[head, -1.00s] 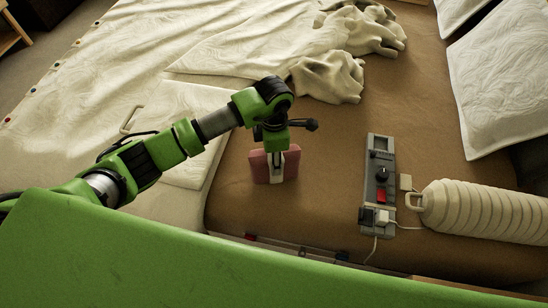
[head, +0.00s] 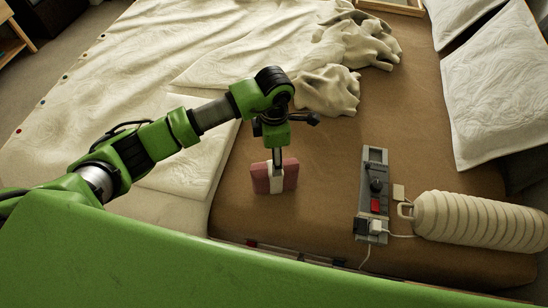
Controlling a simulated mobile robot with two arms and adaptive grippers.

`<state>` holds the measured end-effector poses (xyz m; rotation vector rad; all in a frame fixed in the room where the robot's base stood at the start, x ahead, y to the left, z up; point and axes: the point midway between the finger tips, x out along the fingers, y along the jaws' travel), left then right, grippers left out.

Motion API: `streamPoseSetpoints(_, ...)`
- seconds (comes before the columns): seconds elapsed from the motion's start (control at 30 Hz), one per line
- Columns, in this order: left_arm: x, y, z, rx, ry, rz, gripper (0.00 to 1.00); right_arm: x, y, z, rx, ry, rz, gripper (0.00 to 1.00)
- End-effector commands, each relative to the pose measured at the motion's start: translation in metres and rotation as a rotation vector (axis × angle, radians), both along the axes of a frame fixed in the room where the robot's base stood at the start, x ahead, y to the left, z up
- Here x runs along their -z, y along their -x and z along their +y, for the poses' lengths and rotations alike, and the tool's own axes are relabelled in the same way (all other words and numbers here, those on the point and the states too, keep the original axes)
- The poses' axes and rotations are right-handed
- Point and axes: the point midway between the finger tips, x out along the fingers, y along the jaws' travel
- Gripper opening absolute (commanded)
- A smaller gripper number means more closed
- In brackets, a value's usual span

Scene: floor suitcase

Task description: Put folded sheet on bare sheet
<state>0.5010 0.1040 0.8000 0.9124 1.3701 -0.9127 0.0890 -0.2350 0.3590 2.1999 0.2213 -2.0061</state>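A small pink folded sheet (head: 262,181) with a pale band around its middle stands on the bare brown sheet (head: 310,190), near the bed's front edge. My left gripper (head: 277,163) points down from above, its tip at the top of the folded sheet, over the band. I see the fingers edge-on, so I cannot tell whether they are open or shut, or touching it. My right gripper is not in view.
A grey power strip (head: 366,215) with a red switch and plugs lies to the right. A ribbed cream bottle-like object (head: 475,217) lies beside it. A rumpled white cover (head: 200,60) fills the left, pillows (head: 500,85) the right. Brown sheet behind the folded sheet is clear.

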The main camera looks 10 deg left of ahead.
Motion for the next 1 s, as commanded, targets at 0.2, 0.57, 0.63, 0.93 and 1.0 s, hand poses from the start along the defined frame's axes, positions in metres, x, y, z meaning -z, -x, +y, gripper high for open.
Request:
streamPoseSetpoints(0.2, -0.029, 0.0, 0.001, -0.001, -0.001, 0.0, 0.57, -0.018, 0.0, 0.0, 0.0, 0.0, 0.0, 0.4)
streamPoseSetpoints(0.57, -0.032, 0.0, 0.0, -0.001, 0.0, 0.001, 0.57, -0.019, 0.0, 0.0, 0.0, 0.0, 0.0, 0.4)
streamPoseSetpoints(0.63, -0.031, 0.001, -0.002, 0.0, 0.008, 0.002, 0.57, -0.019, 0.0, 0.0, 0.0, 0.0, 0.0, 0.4)
streamPoseSetpoints(0.93, -0.049, 0.051, -0.143, -0.04, 0.57, 0.089, 0.57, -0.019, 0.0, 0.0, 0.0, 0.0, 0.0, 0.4)
streamPoseSetpoints(1.0, -0.08, 0.066, -0.19, -0.101, 0.807, 0.13, 0.57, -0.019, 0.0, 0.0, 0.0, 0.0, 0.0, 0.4)
